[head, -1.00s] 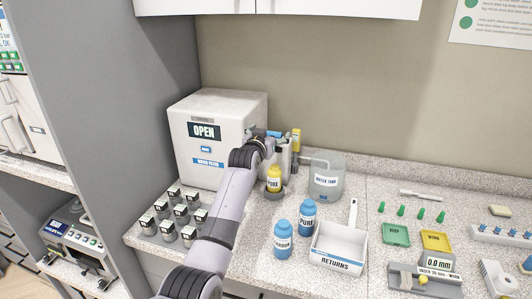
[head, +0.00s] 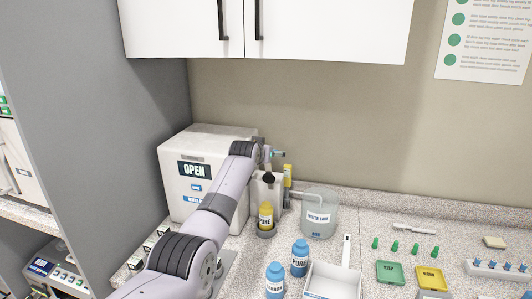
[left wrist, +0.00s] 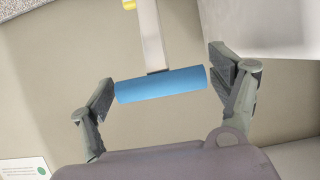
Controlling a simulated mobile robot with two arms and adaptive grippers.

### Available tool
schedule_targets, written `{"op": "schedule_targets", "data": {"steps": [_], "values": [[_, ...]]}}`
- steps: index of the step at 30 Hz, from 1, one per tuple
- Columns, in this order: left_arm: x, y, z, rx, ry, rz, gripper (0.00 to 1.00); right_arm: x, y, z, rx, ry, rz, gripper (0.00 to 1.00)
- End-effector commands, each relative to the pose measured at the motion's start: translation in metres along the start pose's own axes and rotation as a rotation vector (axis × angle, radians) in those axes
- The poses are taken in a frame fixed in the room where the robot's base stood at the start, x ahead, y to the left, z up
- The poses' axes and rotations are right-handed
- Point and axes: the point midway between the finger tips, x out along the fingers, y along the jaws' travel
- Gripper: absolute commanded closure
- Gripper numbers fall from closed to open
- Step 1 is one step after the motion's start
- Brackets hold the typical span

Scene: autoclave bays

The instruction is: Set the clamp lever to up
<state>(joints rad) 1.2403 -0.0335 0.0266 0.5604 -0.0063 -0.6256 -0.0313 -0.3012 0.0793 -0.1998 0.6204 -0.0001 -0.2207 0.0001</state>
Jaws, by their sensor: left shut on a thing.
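The clamp lever shows in the left wrist view as a grey bar (left wrist: 149,35) ending in a blue cross grip (left wrist: 162,85). My left gripper (left wrist: 165,88) is shut on the blue grip, with one finger at each end of it. In the head view my left gripper (head: 277,154) is beside the upper part of the small white dispenser (head: 258,192), right of the white box marked OPEN (head: 174,190). My arm hides much of this area, and the lever's pivot cannot be made out. My right gripper is not in view.
A yellow bottle (head: 266,217) stands below the gripper at the dispenser. The water tank (head: 318,218) is to its right. Blue bottles (head: 300,258) and a white returns tray (head: 332,284) are in front. Wall cupboards (head: 330,28) hang above.

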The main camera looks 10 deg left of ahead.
Motion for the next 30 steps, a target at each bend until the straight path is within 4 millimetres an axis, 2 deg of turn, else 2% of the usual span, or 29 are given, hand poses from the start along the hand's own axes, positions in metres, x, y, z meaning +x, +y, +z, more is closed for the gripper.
{"op": "schedule_targets", "data": {"steps": [8, 9, 16, 30], "values": [[-0.0008, -0.0013, -0.0033, 0.005, 0.006, -0.003, 0.67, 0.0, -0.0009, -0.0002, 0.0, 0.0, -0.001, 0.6], [-0.0008, -0.0013, -0.0032, 0.005, 0.006, -0.003, 0.16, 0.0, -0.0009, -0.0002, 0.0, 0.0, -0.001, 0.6], [-0.0003, -0.0007, -0.0014, 0.003, 0.003, -0.001, 0.0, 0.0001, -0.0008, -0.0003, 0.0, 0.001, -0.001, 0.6], [-0.0026, 0.0, -0.0002, 0.001, 0.002, 0.0, 0.0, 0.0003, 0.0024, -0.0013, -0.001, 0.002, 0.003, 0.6]]}}
